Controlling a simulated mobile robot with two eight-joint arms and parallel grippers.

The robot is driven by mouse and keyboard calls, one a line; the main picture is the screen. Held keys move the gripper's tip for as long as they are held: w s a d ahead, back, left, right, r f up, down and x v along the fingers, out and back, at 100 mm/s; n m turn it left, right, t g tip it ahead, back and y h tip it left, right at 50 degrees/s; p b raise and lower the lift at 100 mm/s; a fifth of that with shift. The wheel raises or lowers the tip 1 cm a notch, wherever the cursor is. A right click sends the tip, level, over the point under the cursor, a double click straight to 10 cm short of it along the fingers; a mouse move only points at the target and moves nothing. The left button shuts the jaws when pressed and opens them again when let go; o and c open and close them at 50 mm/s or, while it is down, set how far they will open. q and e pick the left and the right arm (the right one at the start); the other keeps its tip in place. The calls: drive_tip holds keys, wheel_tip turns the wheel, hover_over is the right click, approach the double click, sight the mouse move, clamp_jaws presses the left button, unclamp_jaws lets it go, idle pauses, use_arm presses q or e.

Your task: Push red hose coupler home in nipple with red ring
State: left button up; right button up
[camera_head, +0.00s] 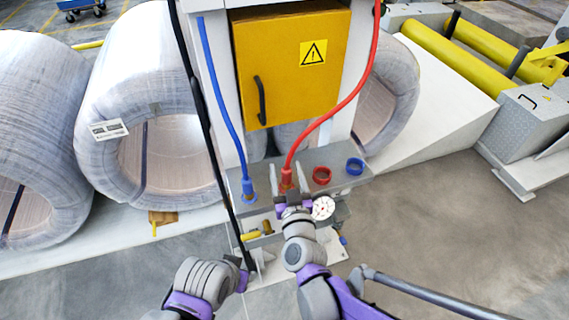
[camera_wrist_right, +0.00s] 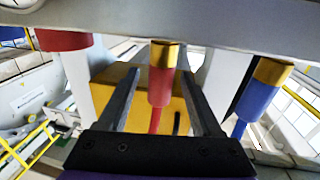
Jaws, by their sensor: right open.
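The red hose coupler (camera_head: 286,178) is at the lower end of the red hose, at the plate below the yellow cabinet. In the right wrist view the red coupler (camera_wrist_right: 160,86) has a brass end at the plate edge; how deep it sits cannot be told. My right gripper (camera_head: 292,201) is just in front of it. In the wrist view my right gripper (camera_wrist_right: 159,72) is open, its fingers on either side of the coupler. A red ring (camera_head: 321,175) is on the plate, to the coupler's right. My left gripper (camera_head: 243,279) is low left, its fingers unclear.
The blue hose coupler (camera_head: 248,190) is on the plate to the left. A blue ring (camera_head: 355,166) is at the plate's right end. A pressure gauge (camera_head: 323,208) is just below the plate. A black cable (camera_head: 212,133) hangs at the left. Large wrapped coils (camera_head: 150,60) stand behind.

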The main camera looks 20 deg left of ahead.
drive_tip(key=v, duration=0.8)
drive_tip(key=shift+r, duration=0.1)
drive_tip(key=s+d+r+m+g+h+p, duration=0.1)
drive_tip(key=s+d+g+p, duration=0.4)
drive_tip(key=d, duration=0.8)
drive_tip(key=s+d+r+m+g+h+p, duration=0.1)
drive_tip(key=s+d+m+g+h+p, duration=0.3)
drive_tip(key=s+d, duration=0.5)
drive_tip(key=d+g+h+p, duration=0.2)
drive_tip(key=d+p, duration=0.1)
drive_tip(key=d, duration=0.2)
drive_tip(key=shift+d+h, duration=0.25)
drive_tip(key=shift+h, duration=0.05)
